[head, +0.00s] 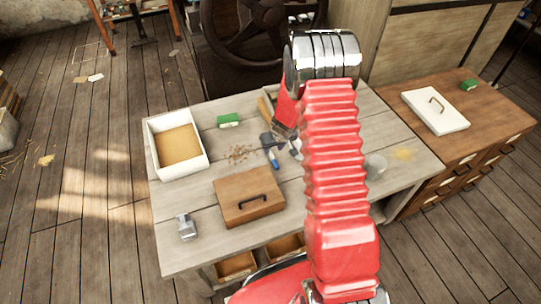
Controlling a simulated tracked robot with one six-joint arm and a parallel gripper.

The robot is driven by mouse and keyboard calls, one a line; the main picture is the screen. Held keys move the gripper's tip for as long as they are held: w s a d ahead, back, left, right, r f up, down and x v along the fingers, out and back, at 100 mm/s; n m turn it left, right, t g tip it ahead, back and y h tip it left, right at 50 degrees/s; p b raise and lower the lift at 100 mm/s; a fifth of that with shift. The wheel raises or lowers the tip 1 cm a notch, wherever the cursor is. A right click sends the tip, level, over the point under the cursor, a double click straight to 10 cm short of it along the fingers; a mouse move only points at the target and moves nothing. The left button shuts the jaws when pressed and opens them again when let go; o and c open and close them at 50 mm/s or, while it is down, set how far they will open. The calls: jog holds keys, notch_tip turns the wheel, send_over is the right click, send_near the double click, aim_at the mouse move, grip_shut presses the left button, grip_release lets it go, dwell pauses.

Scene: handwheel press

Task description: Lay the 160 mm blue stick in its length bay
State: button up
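A small blue piece (273,159), which looks like the blue stick, is on the grey table near the middle; its length cannot be read. My gripper (281,145) is just above and beside it, hanging from the red arm. Its two fingers look apart, with table showing between them, and the blue piece is by the left finger. I cannot tell whether they touch. A tan wooden box edge (266,107) shows partly behind my arm; whether it holds the length bays cannot be told. No bay is clearly seen.
The table (170,215) holds a white open tray (202,160), a brown wooden lid (240,188) with a handle, a green block (229,120), brown crumbs (239,153) and a metal piece (187,226). A drawer cabinet (495,115) stands right, a handwheel (245,35) behind.

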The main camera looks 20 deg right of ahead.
aim_at(271, 154)
jog(key=shift+w+f, duration=0.25)
jog(key=shift+f, duration=0.4)
jog(key=shift+f, duration=0.1)
jog(key=shift+x, duration=2.55)
jog(key=shift+w, duration=0.1)
jog(key=shift+c, duration=0.4)
grip_shut()
